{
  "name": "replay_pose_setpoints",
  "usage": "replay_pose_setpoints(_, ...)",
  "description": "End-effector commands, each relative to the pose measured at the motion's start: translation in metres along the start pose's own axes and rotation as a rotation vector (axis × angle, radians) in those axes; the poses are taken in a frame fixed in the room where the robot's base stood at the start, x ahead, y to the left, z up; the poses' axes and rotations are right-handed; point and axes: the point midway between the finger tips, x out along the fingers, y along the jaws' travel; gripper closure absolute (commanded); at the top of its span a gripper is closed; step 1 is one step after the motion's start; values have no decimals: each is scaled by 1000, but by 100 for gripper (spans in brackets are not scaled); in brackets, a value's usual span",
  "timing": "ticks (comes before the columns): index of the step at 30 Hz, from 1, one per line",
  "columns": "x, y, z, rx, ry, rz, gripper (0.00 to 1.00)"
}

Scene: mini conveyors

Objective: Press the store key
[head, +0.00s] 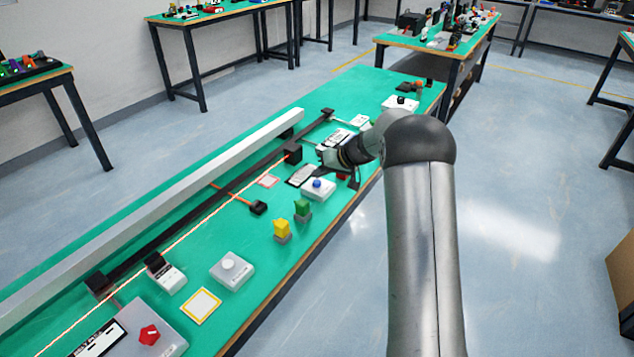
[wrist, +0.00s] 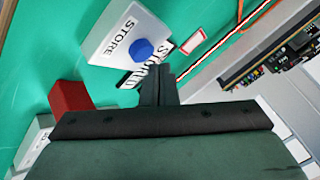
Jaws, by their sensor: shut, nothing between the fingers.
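The store key is a pale grey box (wrist: 112,32) marked STORE with a round blue button (wrist: 141,49), in the wrist view's upper middle. In the head view the same box (head: 318,194) and its blue button (head: 317,183) sit on the green table, just in front of my wrist. My gripper (wrist: 157,72) is shut and empty. Part of a printed label is hidden behind the fingers.
A red block (wrist: 72,98) lies left of the fingers in the wrist view. A dark conveyor rail (head: 190,225) runs along the left.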

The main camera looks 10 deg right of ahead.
Motion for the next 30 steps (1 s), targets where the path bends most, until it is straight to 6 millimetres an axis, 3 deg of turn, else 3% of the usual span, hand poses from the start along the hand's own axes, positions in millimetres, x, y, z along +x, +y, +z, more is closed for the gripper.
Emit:
replay_pose_setpoints(7, -5, -4, -4, -2, 1, 0, 100)
replay_pose_setpoints(20, -34, -24, -24, -1, 0, 0, 100)
replay_pose_setpoints(30, -35, -25, -25, 0, 0, 0, 100)
